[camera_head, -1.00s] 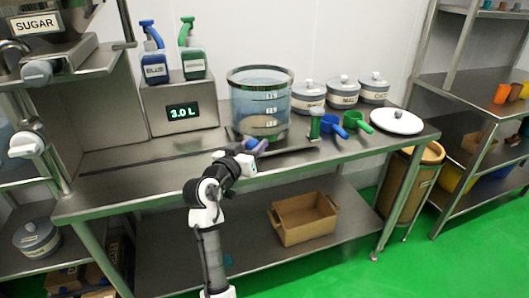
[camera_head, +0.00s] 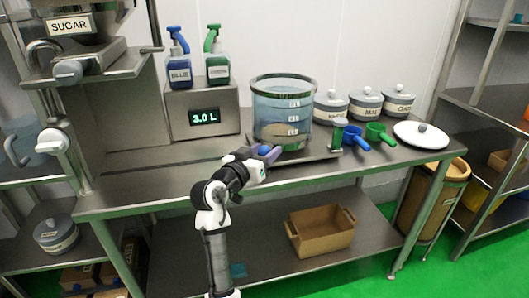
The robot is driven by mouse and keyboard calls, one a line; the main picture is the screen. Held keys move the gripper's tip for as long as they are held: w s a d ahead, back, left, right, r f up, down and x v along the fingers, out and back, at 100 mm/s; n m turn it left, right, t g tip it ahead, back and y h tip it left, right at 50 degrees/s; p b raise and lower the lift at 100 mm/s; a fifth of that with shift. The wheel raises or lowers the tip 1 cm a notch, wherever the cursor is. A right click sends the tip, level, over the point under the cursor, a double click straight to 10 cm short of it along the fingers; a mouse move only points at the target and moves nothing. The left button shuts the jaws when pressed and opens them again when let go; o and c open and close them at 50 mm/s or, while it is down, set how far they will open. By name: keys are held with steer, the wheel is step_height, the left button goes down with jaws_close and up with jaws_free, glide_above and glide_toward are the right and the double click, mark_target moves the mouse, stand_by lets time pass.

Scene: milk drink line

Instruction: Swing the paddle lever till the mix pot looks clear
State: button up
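The mix pot (camera_head: 284,95) is a clear, dark-rimmed vessel of bluish liquid with level marks, standing on the steel bench. A cloudy tan patch (camera_head: 277,131) shows low inside it. My gripper (camera_head: 266,153) is at the pot's front left foot, reaching up from below the bench edge. A small blue piece and a purple piece show at its tips. I cannot tell which is the paddle lever and which is a fingertip, or whether the fingers are closed on it. The lever's link to the pot is hidden.
A display box (camera_head: 205,115) with blue (camera_head: 179,68) and green (camera_head: 217,66) spray bottles stands left of the pot. Blue (camera_head: 352,138) and green (camera_head: 379,132) scoops, lidded jars and a white lid (camera_head: 421,135) lie right. A cardboard box (camera_head: 321,231) sits on the lower shelf.

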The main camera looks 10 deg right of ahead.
steer(key=shift+d, duration=0.1)
steer(key=b+v, duration=0.2)
steer(key=v, duration=1.2)
steer(key=shift+d, duration=0.1)
steer(key=shift+o, duration=0.2)
steer(key=shift+r, duration=0.15)
steer(key=p, duration=0.2)
steer(key=shift+s+d+r+p, duration=0.2)
steer(key=shift+d+p, duration=0.05)
steer(key=shift+p, duration=0.05)
steer(key=shift+t, duration=0.3)
steer(key=p+x, duration=0.1)
steer(key=x, duration=0.3)
steer(key=p+x, duration=0.1)
steer(key=x, duration=0.4)
steer(key=f+p+x, duration=0.1)
steer(key=x, duration=0.3)
steer(key=shift+w+d+f, duration=0.1)
steer(key=shift+w, duration=0.2)
